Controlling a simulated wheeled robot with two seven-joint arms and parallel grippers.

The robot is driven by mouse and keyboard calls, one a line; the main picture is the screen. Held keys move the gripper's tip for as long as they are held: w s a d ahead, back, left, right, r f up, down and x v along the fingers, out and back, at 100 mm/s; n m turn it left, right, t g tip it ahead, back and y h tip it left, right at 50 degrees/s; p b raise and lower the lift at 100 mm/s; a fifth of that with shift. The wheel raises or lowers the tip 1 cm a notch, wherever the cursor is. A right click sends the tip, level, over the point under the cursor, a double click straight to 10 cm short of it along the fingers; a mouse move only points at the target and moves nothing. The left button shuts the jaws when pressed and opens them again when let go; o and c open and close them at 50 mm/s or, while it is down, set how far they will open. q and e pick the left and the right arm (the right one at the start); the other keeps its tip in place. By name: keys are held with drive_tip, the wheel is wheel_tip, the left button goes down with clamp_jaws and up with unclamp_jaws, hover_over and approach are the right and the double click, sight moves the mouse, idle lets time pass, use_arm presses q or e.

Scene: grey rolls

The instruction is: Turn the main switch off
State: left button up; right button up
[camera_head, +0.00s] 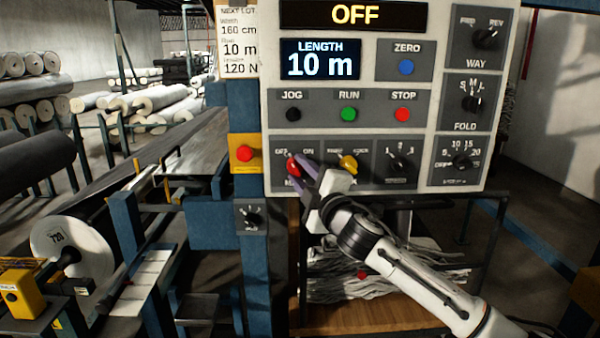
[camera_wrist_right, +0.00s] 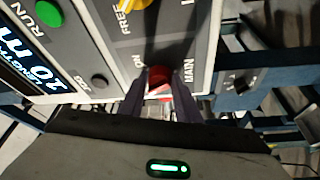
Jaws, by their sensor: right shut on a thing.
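The main switch is a red rotary knob (camera_head: 293,167) at the lower left of the grey control panel (camera_head: 444,100), under labels OFF and ON. The top display (camera_head: 355,15) reads OFF. My right gripper (camera_head: 302,167) is at the knob, its purple fingers covering part of it and its label. In the right wrist view the red knob (camera_wrist_right: 158,77) sits between the two fingers of my right gripper (camera_wrist_right: 160,92), which is shut on it. The knob's exact pointing is hard to tell. My left gripper is in neither view.
A yellow knob (camera_head: 348,163) is just right of the main switch. A red button on a yellow plate (camera_head: 245,153) is at the left edge of the panel. Green RUN (camera_head: 348,114) and red STOP (camera_head: 402,114) buttons are above. Rolls (camera_head: 155,110) lie at the back left.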

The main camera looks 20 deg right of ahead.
drive_tip(key=shift+d+r+n+g, duration=0.15)
drive_tip(key=shift+n+g, duration=0.45)
drive_tip(key=shift+n, duration=1)
drive_tip(key=o, duration=1)
drive_tip(key=shift+o, duration=0.2)
drive_tip(key=shift+s, duration=0.15)
drive_tip(key=s+d+b, duration=0.1)
drive_tip(key=s, duration=0.9)
drive_tip(key=shift+b, duration=0.4)
